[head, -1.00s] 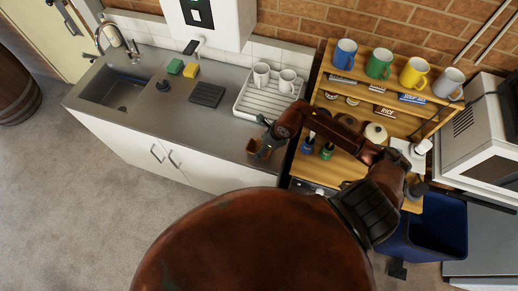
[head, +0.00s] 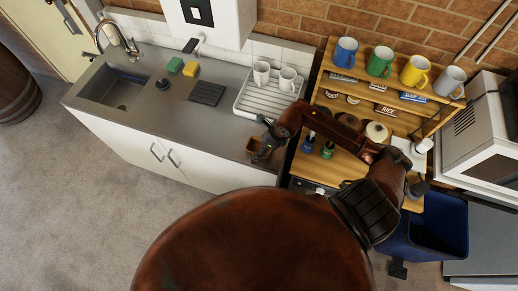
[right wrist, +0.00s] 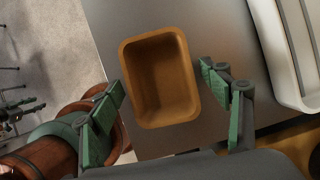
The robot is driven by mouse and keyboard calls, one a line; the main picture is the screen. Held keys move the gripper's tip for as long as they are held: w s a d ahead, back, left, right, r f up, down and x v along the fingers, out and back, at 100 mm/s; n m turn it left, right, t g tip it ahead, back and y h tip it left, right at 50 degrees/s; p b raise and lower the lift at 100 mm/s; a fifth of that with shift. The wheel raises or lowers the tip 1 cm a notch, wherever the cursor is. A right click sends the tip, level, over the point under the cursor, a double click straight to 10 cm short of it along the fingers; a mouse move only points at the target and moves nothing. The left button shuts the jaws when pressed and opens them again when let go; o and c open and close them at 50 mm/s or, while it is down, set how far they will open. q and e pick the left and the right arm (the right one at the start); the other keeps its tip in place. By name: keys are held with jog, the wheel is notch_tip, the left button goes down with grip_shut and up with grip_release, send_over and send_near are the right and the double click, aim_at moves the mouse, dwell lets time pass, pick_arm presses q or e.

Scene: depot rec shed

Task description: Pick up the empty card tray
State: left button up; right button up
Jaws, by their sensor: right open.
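The empty card tray (right wrist: 160,80) is a small tan, rounded rectangular tray. It lies on the steel counter near its right end and shows in the head view (head: 254,145), partly covered by my right gripper. In the right wrist view my right gripper (right wrist: 168,110) is open, with one green-padded finger at the left side of the tray and the other at its right side. A gap shows between the right finger and the tray wall; on the left the finger is very near the rim, and I cannot tell whether it touches. My left gripper is not in view.
A white dish rack (head: 268,98) with two white mugs stands behind the tray. A wooden shelf (head: 322,170) with coloured mugs and jars is close on the right. The counter (head: 215,135) left of the tray is clear. A blue bin (head: 432,235) stands at right.

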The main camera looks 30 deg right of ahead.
jog(key=c, duration=1.1)
jog(key=shift+r, duration=0.1)
jog(key=shift+r+p, duration=0.3)
jog(key=shift+p, duration=0.2)
notch_tip(320, 180, up, 3)
jog(key=shift+w+d+f+b, duration=0.1)
jog(key=shift+b, duration=0.75)
jog(key=s+a+r, duration=0.1)
jog(key=s+r, duration=0.2)
jog(key=s, duration=0.1)
jog(key=s+a+r+p, duration=0.1)
jog(key=s+a+r, duration=0.1)
jog(key=s, duration=0.3)
jog(key=s+a+r, duration=0.2)
jog(key=s+r, duration=0.2)
jog(key=r, duration=0.1)
jog(key=shift+s+p, duration=0.25)
jog(key=shift+p, duration=0.1)
